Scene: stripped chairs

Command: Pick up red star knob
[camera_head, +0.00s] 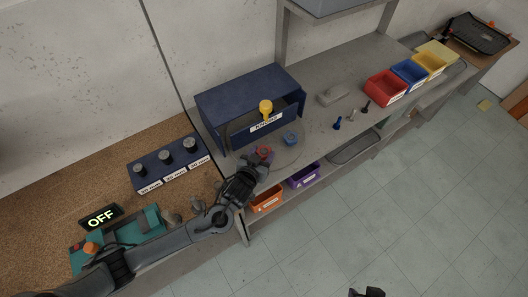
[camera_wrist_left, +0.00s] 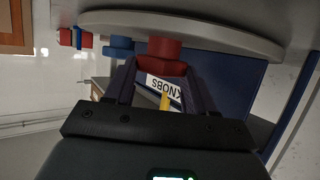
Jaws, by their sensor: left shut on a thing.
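The red star knob (camera_head: 264,152) is at the near edge of a grey round plate, in front of the blue knobs box. My left gripper (camera_head: 257,163) reaches it from the near side. In the left wrist view the red knob (camera_wrist_left: 165,48) sits between the fingertips of my left gripper (camera_wrist_left: 163,66), close against the plate's edge. The gripper is shut on it. I cannot tell whether the knob still touches the plate. Only a small dark part of my right gripper (camera_head: 367,292) shows at the bottom edge of the head view.
The blue box labelled KNOBS (camera_head: 240,100) stands behind, with a yellow knob (camera_head: 265,108) at its front. A blue knob (camera_head: 291,138) lies right of the red one. Orange (camera_head: 268,199) and purple (camera_head: 303,176) bins sit below the bench edge.

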